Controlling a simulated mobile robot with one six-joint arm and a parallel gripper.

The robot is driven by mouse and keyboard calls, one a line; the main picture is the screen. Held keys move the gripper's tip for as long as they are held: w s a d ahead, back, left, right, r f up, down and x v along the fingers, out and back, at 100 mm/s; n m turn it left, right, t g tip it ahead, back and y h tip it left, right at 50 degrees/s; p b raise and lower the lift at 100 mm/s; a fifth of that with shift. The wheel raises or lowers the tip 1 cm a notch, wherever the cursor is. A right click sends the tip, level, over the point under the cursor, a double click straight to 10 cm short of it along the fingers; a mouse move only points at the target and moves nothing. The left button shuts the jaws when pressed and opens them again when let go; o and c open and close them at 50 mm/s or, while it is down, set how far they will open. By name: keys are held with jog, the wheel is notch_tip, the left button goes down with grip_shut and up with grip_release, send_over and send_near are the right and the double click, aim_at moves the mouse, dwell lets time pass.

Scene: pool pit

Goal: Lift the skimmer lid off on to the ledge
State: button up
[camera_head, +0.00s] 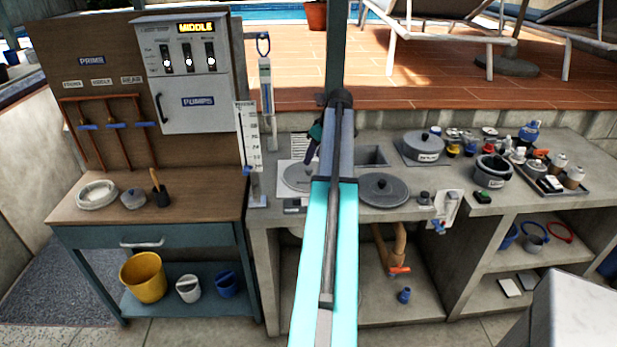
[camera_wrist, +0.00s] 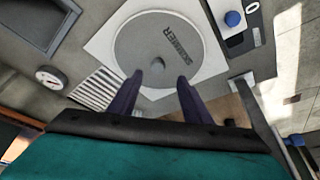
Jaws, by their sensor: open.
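The gripper (camera_head: 312,148) also shows in the head view above the lid. I cannot tell which surface is the ledge.
A darker round lid (camera_head: 384,188) lies right of my arm, near a square opening (camera_head: 371,156). A grey lidded pot (camera_head: 423,147) and a tray (camera_head: 570,190) of small items stand further right. A pressure gauge (camera_wrist: 49,77) and slatted grille (camera_wrist: 95,88) lie left in the wrist view.

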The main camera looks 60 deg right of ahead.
aim_at(309, 168)
jog(key=shift+x, duration=0.9)
jog(key=shift+d+p+x, duration=0.2)
jog(key=shift+p+x, duration=1.05)
jog(key=shift+x, duration=1.4)
jog(key=shift+s, duration=0.15)
grip_shut()
